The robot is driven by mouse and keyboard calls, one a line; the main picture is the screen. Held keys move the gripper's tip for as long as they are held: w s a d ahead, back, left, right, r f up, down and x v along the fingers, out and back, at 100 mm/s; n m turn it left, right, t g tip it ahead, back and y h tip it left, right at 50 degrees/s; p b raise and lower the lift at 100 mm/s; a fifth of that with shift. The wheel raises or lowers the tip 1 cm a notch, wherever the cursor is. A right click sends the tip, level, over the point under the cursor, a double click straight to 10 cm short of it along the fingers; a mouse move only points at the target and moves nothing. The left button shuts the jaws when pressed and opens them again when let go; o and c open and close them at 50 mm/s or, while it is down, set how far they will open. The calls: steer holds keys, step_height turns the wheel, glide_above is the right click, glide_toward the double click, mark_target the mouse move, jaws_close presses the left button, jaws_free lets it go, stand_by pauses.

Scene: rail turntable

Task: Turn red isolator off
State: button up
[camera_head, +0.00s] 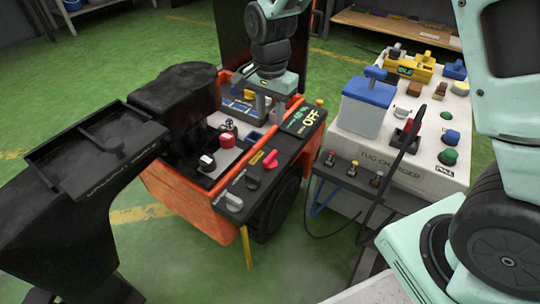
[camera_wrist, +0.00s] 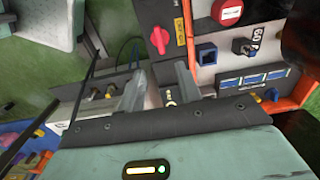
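The red isolator (camera_head: 270,159) is a red rotary knob on the black side panel of the orange tug. It also shows in the wrist view as a red knob (camera_wrist: 160,40) on a dark plate, beyond my fingertips. My gripper (camera_head: 270,112) points down over the tug, behind the isolator and apart from it. In the wrist view my gripper (camera_wrist: 158,76) has its two grey fingers spread with a gap between them, and nothing is held. A small display (camera_head: 308,118) on the tug reads OFF. The knob's exact pointing is too small to tell.
A red round button (camera_head: 227,140) and a grey lever (camera_head: 233,200) are near the isolator. The tug charger (camera_head: 395,168) stands to the right, with a black cable (camera_head: 402,150). A black seat and tray (camera_head: 95,145) stand at the left. Open green floor lies behind.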

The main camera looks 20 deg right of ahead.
mark_target(270, 156)
step_height(270, 156, down, 14)
steer(key=b, duration=0.5)
steer(key=shift+f+b, duration=0.2)
steer(key=shift+b, duration=0.1)
jaws_close()
